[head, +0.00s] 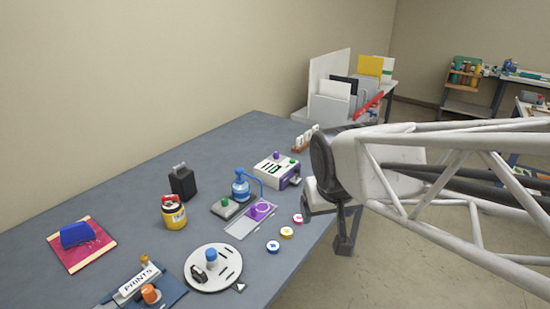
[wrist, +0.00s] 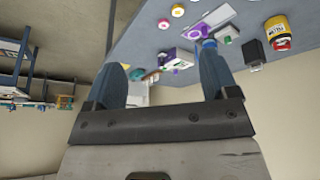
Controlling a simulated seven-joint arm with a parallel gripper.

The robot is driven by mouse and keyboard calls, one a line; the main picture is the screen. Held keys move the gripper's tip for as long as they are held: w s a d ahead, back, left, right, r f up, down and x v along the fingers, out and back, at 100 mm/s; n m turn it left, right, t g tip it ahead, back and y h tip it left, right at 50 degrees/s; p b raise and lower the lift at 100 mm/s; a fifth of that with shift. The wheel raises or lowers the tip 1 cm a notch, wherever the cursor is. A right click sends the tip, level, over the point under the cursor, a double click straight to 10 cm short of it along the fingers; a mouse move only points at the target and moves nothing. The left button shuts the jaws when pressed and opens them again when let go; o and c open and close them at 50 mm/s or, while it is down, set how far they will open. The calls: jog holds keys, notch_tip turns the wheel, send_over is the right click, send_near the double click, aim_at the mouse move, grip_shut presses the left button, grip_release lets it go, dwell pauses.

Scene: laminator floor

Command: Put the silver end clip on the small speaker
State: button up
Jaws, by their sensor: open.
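A small black box with a grey piece on top (head: 182,182), which looks like the small speaker, stands upright near the back of the table. It also shows in the wrist view (wrist: 253,52). I cannot pick out the silver end clip for certain. A dark clip-like piece (head: 199,273) lies on a round white plate (head: 225,283), but its colour looks black rather than silver. My gripper (head: 343,243) hangs off the table's right edge, apart from these things. In the wrist view its two fingers (wrist: 160,82) are spread with nothing held between them.
A yellow jar (head: 173,213), a blue pump bottle (head: 240,186) and a white-purple machine (head: 278,170) stand mid-table. A blue item (head: 77,235) lies on a red pad (head: 70,255). A PRINTS sign (head: 138,281) is at the front. Bare table lies at the left back.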

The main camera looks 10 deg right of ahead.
jog(key=s+f+g, duration=0.1)
jog(key=s+g, duration=0.1)
jog(key=s, duration=0.7)
jog(key=shift+s+d+f, duration=0.2)
jog(key=shift+s+d, duration=0.05)
dwell(0.7)
